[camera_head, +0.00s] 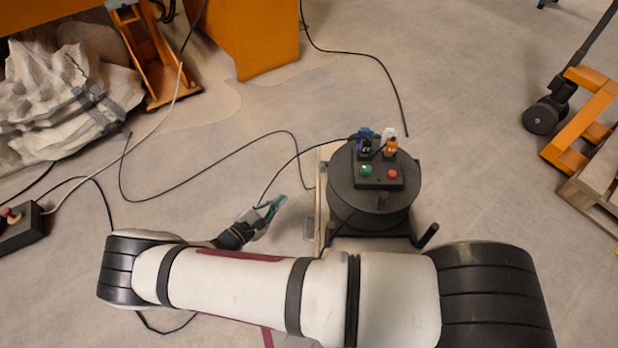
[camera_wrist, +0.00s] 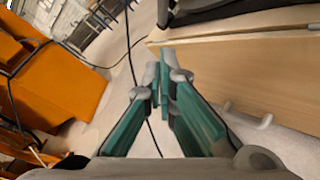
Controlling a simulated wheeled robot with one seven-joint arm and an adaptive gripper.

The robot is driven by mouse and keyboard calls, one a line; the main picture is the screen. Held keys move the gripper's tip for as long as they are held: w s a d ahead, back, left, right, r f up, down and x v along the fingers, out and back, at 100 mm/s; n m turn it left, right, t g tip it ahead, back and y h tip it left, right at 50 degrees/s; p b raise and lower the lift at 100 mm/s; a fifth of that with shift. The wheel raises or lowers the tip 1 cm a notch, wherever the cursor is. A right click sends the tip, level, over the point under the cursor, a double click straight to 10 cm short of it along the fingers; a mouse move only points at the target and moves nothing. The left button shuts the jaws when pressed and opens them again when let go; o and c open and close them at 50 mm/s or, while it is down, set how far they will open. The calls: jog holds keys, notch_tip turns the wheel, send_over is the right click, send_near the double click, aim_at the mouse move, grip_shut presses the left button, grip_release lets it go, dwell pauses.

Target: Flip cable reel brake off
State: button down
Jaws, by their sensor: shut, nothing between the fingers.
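The cable reel (camera_head: 345,195) is a black drum standing near the middle of the head view. Its top panel carries a green button, a red button, and blue and orange plugs. A short black lever (camera_head: 429,236) sticks out at its lower right; I cannot tell if this is the brake. My gripper (camera_head: 272,207), with teal fingers, is to the left of the reel, apart from it. In the wrist view my gripper (camera_wrist: 163,78) is shut and empty, in front of a pale wooden panel (camera_wrist: 245,70). A black edge of the reel (camera_wrist: 235,9) shows above that panel.
An orange machine (camera_head: 265,45) and a white bulk bag (camera_head: 60,95) stand at the back left. A black control box (camera_head: 20,228) lies at far left. Black cables (camera_head: 200,188) cross the floor. An orange pallet truck (camera_head: 580,120) and pallet (camera_head: 595,185) stand at right.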

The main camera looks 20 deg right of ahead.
aim_at(323, 167)
jog(key=shift+d, duration=0.1)
jog(key=s+d+r+b+x, duration=0.1)
jog(key=r+b+x, duration=0.1)
jog(key=x, duration=1)
jog(key=shift+d+b, duration=0.45)
jog(key=shift+b, duration=0.3)
jog(key=shift+r, duration=0.25)
jog(key=shift+w+r+p, duration=0.1)
jog(key=shift+r+p, duration=0.05)
jog(key=shift+p, duration=0.5)
jog(key=shift+w+d+r+n+g+y+p, duration=0.1)
jog(key=shift+w+r+n+g+y+p, duration=0.15)
jog(key=shift+p, duration=0.3)
jog(key=shift+r+n+g+y+p, duration=0.25)
jog(key=shift+g+p, duration=0.1)
jog(key=shift+p, duration=0.2)
jog(key=shift+w+d+r+n+g+y+p, duration=0.2)
jog(key=shift+w+r+n+g+y+p, duration=0.2)
jog(key=shift+w+g+p, duration=0.2)
jog(key=shift+w+d+r+n+g+y+p, duration=0.25)
jog(key=shift+w+r+n+g+y+p, duration=0.2)
jog(key=shift+w+g, duration=0.2)
jog(key=shift+w+d+r+n+g+y+p, duration=0.25)
jog(key=shift+w+r+g+y+p, duration=0.1)
jog(key=shift+w+r+g+p, duration=0.25)
